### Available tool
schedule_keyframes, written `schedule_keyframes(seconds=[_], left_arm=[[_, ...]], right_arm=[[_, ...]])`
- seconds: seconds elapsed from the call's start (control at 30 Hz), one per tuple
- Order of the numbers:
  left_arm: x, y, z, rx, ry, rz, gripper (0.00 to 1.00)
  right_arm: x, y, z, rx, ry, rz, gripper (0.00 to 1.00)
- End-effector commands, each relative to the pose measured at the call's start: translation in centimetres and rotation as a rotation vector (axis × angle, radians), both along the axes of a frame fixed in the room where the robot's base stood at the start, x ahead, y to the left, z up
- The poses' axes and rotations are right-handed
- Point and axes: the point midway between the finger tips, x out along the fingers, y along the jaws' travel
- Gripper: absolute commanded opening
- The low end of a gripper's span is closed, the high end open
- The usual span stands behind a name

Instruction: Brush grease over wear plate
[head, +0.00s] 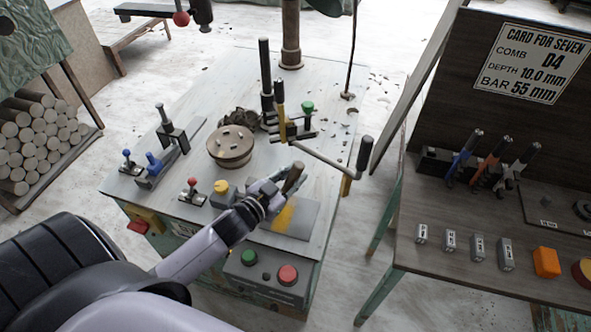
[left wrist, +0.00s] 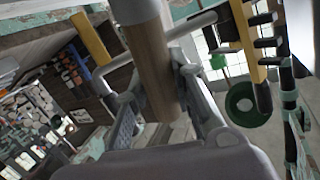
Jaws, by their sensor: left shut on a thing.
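My left gripper (head: 282,189) is shut on a brown wooden handle (head: 293,177), likely the brush's. It is over the upper left part of a flat grey plate (head: 306,216) at the front of the machine table. A yellow grease patch (head: 284,216) covers part of the plate's left side. In the left wrist view, the wooden handle (left wrist: 152,72) stands between the fingers of the left gripper (left wrist: 157,100). The brush's bristles are hidden, so contact with the plate cannot be told. My right gripper is not in view.
A crank with a dark handle (head: 364,153) reaches out just above the plate. A round chuck (head: 230,146), levers and a yellow-topped knob (head: 221,187) stand left and behind. Green and red buttons (head: 288,274) are below the front edge. A tool bench (head: 455,272) stands right, across a gap.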

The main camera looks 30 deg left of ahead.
Motion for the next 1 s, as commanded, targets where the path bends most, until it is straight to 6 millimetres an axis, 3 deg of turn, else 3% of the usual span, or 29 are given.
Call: schedule_keyframes(seconds=[1.0], left_arm=[[-7.0,-1.7,-0.1,-0.002,0.002,0.001,0.0]], right_arm=[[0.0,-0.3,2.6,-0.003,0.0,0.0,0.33]])
